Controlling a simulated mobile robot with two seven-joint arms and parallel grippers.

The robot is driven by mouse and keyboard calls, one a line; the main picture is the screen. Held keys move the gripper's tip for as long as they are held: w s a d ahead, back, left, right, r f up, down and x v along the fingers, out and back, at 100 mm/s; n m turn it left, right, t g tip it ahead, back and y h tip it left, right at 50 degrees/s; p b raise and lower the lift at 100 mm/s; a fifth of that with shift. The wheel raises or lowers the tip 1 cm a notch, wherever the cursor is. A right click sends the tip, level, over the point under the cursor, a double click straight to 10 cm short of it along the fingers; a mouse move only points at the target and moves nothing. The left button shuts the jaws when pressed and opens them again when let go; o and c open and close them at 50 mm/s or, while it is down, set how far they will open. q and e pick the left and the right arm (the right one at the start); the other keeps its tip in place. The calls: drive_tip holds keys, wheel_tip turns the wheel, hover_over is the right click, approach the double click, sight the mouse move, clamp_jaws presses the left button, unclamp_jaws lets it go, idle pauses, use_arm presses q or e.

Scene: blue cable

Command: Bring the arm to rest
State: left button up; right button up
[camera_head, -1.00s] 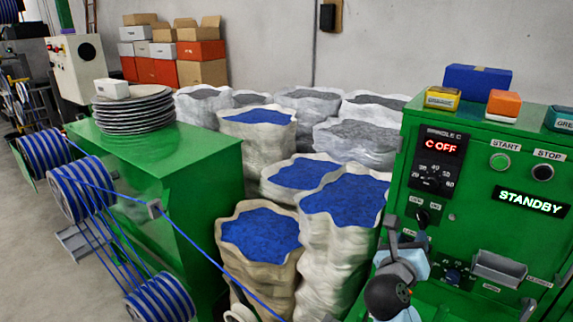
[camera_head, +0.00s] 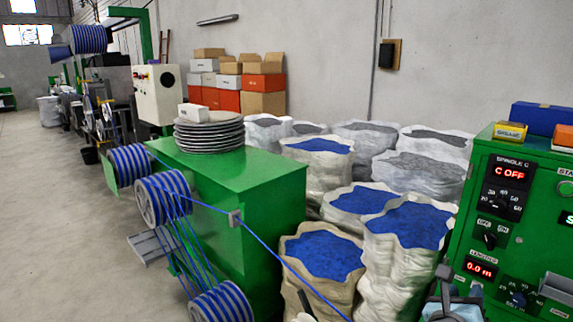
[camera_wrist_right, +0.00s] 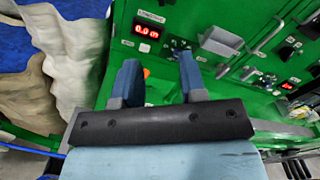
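My right gripper shows at the bottom right of the head view (camera_head: 443,275), in front of the green control cabinet (camera_head: 490,200); only its upper part is in the picture. In the right wrist view its two blue fingers (camera_wrist_right: 159,75) stand apart with nothing between them. Beyond them is the cabinet's green front, with a red display reading 0.0 m (camera_wrist_right: 147,31) and a grey tray-like holder (camera_wrist_right: 220,42). I cannot tell any contact with the panel. The blue cable (camera_head: 285,262) runs from the striped reels (camera_head: 163,198) down to the right.
Sacks of blue (camera_head: 320,258) and grey granules (camera_head: 418,172) stand left of the cabinet. A green machine (camera_head: 262,215) with a stack of discs (camera_head: 208,135) stands farther left. Boxes (camera_head: 263,88) are stacked against the wall. The floor at the left is mostly clear.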

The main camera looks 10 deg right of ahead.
drive_tip(key=s+a+f+n+t+y, duration=0.2)
drive_tip(key=a+f+n+t+y, duration=0.4)
drive_tip(key=n, duration=0.8)
drive_tip(key=s+a+f+n+t+y, duration=0.2)
drive_tip(key=a+f+n+t+y, duration=0.2)
drive_tip(key=a+n+y, duration=0.65)
drive_tip(key=s+a+f+n+g, duration=0.1)
drive_tip(key=s+f+n+g, duration=0.4)
drive_tip(key=s+f+n, duration=0.2)
drive_tip(key=s+a+f+n+g, duration=0.2)
drive_tip(key=s+f+n+g, duration=0.3)
drive_tip(key=f+n, duration=0.6)
wheel_tip(320, 180, down, 4)
drive_tip(key=shift+s+a+f+g, duration=0.1)
drive_tip(key=shift+s+a+g, duration=0.2)
drive_tip(key=shift+s, duration=0.65)
drive_tip(key=shift+d+n+y, duration=0.1)
drive_tip(key=shift+n+y, duration=0.15)
